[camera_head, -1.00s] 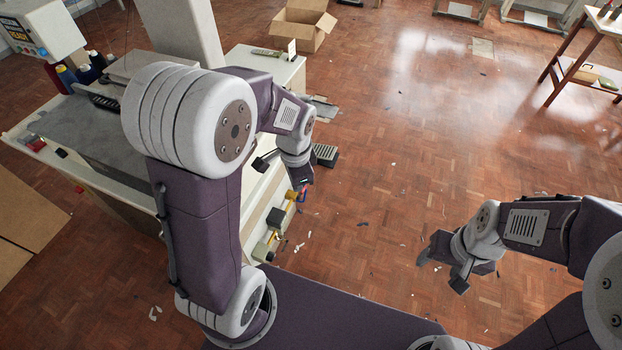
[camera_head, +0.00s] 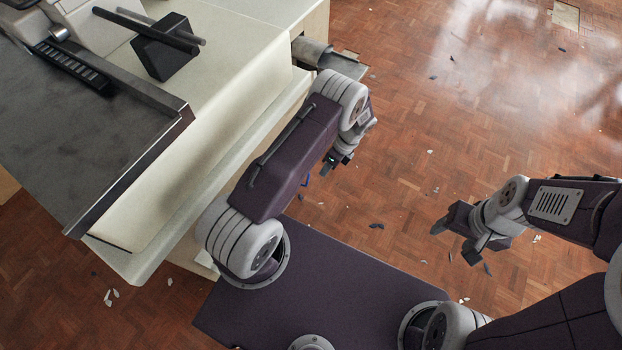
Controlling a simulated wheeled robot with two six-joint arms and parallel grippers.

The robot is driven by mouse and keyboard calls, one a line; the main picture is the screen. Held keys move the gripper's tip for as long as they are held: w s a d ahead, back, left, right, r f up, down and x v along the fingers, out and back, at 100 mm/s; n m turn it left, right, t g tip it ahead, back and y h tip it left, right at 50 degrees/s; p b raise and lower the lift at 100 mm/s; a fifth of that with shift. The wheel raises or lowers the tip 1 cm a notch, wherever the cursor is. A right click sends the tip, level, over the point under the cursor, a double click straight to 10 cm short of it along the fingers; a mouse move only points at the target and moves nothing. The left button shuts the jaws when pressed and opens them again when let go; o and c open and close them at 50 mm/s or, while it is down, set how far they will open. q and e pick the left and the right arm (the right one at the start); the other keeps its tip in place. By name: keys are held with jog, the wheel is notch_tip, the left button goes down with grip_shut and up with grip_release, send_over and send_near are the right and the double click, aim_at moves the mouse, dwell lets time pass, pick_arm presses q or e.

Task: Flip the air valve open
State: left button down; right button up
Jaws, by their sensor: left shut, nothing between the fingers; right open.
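The air valve does not show clearly now; the side of the sewing station (camera_head: 215,150) under the tabletop edge is hidden by the tabletop and my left arm. My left gripper (camera_head: 333,166) is shut and empty, small and partly hidden at the end of its arm, just right of the station's side. A small blue bit (camera_head: 306,181) shows below it, and I cannot tell what it belongs to. My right gripper (camera_head: 455,243) is open and empty over the bare floor at the right, well away from the station.
A dark grey plate (camera_head: 80,140) and a black block with rods (camera_head: 165,48) are on the station top. A grey metal part (camera_head: 312,50) sticks out at its far right corner. The parquet floor (camera_head: 450,130) at the right is open, with small scraps.

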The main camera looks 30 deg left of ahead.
pick_arm(q)
jog(key=shift+s+f, duration=0.2)
jog(key=shift+f, duration=0.45)
pick_arm(e)
jog(key=shift+f, duration=0.5)
pick_arm(q)
jog(key=b+x, duration=0.4)
jog(key=x, duration=0.6)
jog(key=a+r, duration=0.1)
jog(key=w+a+r, duration=0.1)
jog(key=a, duration=0.1)
jog(key=shift+a+r+b, duration=0.1)
jog(key=shift+r+b, duration=0.1)
jog(key=shift+b, duration=0.15)
pick_arm(e)
notch_tip(320, 180, down, 4)
jog(key=shift+s+f, duration=0.1)
jog(key=shift+f, duration=0.1)
